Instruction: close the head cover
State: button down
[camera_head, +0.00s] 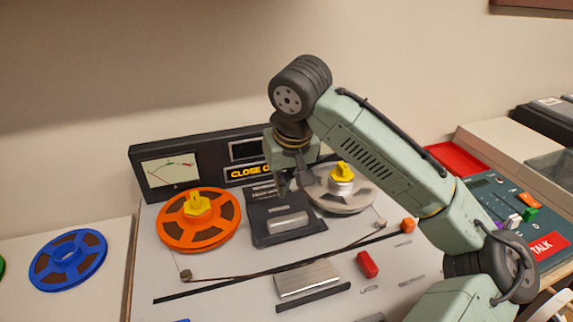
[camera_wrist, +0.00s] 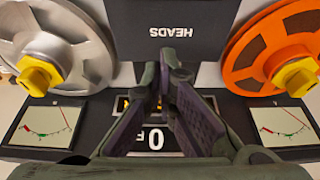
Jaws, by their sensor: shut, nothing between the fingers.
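A dark panel marked HEADS (camera_wrist: 175,30) lies beyond my fingertips in the wrist view, its lettering upside down there. In the head view the dark head unit (camera_head: 262,236) sits between the two reels, with a light grey block on its front part. I cannot tell how far its cover is tilted. My gripper (camera_head: 293,185) is over the back of this unit, pointing down. In the wrist view my gripper's fingertips (camera_wrist: 172,65) are together and empty, close to the panel's edge; contact is unclear. My arm and gripper hide part of the unit's back.
An orange reel (camera_head: 175,222) stands left and a grey reel (camera_head: 345,200) right, each with a yellow knob. Behind is a meter panel (camera_head: 168,170) with a partly hidden sign reading CLOSE. A silver block (camera_head: 307,278) and red piece (camera_head: 367,264) lie in front.

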aim_at(287, 211)
jog(key=shift+x, duration=1)
jog(key=s, duration=0.1)
jog(key=s+d+p, duration=0.1)
jog(key=s, duration=0.1)
jog(key=shift+s+f, duration=0.15)
jog(key=shift+s, duration=0.15)
jog(key=shift+d, duration=0.1)
